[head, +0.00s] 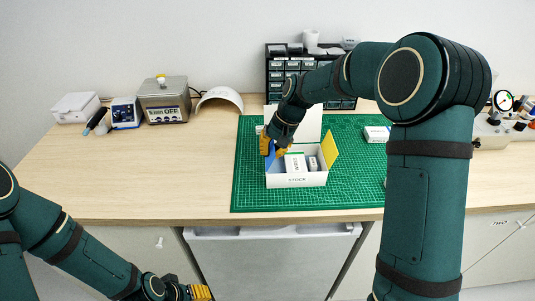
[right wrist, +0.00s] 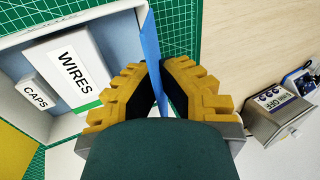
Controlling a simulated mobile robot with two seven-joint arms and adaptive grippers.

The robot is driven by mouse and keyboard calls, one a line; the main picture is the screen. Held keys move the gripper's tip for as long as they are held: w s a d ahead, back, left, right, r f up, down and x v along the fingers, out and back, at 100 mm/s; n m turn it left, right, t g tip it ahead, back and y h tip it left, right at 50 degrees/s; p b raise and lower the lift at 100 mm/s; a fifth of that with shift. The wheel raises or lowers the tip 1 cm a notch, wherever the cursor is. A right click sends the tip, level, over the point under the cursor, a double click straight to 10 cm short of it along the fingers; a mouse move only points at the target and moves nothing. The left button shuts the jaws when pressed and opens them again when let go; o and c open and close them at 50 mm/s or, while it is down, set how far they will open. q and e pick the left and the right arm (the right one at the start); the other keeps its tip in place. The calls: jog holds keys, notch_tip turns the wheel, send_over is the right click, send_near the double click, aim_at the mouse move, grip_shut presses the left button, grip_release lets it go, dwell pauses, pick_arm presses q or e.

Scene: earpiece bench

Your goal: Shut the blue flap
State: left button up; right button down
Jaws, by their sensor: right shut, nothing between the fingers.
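A white open box (head: 297,180) labelled STOCK sits on the green mat. Its blue flap (head: 271,162) stands up along the left side and is partly hidden by my right gripper (head: 273,147). In the right wrist view the blue flap (right wrist: 151,45) is a thin edge-on strip at the fingertips of my right gripper (right wrist: 160,72). That gripper is shut and holds nothing; I cannot tell whether it touches the flap. The yellow flap (head: 330,149) stands open at the right. My left gripper (head: 200,292) is low at the bottom edge, far from the box; its fingers are cut off.
A WIRES carton (right wrist: 72,68) and a CAPS carton (right wrist: 38,92) lie inside the box. The green cutting mat (head: 250,195) has free room around it. A drawer cabinet (head: 285,65) stands behind. A metal tank (head: 164,100) stands at the back left.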

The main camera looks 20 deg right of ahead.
jog(key=shift+s+d+f+y+b, duration=0.1)
jog(key=shift+d+f+y+b, duration=0.1)
jog(key=shift+y+b, duration=0.6)
jog(key=c, duration=1.2)
grip_release()
jog(key=shift+r+t, duration=0.1)
jog(key=shift+t, duration=0.2)
jog(key=v, duration=1.2)
